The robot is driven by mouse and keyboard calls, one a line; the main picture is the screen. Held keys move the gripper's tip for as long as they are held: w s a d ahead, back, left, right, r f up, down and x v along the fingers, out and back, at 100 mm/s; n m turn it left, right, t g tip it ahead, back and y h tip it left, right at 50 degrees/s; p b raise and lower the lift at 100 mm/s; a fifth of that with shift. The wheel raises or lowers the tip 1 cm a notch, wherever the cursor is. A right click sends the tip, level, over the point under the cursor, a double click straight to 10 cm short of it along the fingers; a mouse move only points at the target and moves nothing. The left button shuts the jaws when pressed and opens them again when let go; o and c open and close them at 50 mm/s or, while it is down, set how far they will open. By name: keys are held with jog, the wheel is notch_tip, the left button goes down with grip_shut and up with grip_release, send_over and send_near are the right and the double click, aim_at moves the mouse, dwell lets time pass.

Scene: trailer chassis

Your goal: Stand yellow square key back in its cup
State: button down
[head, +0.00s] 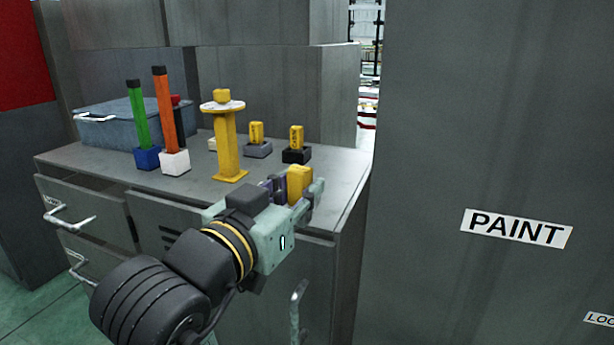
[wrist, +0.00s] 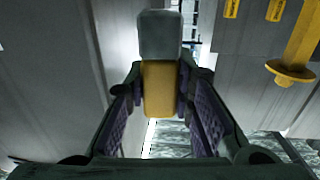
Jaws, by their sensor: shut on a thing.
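My gripper (head: 290,190) is shut on a yellow key (head: 299,183), held at the front right edge of the cabinet top. In the wrist view the yellow key (wrist: 159,90) sits between the finger pads, with a grey block (wrist: 159,35) at its far end. A small cream cup (head: 212,144) is partly hidden behind a yellow pedestal; I cannot tell whether it is empty. A grey cup (head: 258,150) and a black cup (head: 297,156) each hold a short yellow piece upright.
The yellow pedestal (head: 229,150) with a white disc stands mid-cabinet. Left of it, a green bar (head: 139,115) stands in a blue cup (head: 146,158) and an orange bar (head: 164,105) in a white cup (head: 175,162). A blue-grey bin (head: 107,130) is behind. A PAINT-labelled panel (head: 480,120) rises right.

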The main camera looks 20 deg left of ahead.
jog(key=w+a+p, duration=0.1)
jog(key=w+p, duration=0.1)
jog(key=w, duration=0.1)
jog(key=w+a+p, duration=0.1)
jog(key=w+p, duration=0.1)
jog(key=w, duration=0.2)
jog(key=w+a+f+p, duration=0.1)
jog(key=w+p, duration=0.1)
jog(key=w, duration=0.1)
jog(key=shift+w, duration=0.25)
jog(key=shift+w+a, duration=0.2)
jog(key=shift+w, duration=0.4)
jog(key=shift+w+a+f+p, duration=0.1)
jog(key=shift+w+f+p, duration=0.2)
jog(key=shift+f, duration=0.3)
jog(key=shift+w+a+f+p, duration=0.1)
jog(key=shift+w+f+p, duration=0.15)
jog(key=shift+f, duration=0.8)
jog(key=c, duration=1.4)
grip_release()
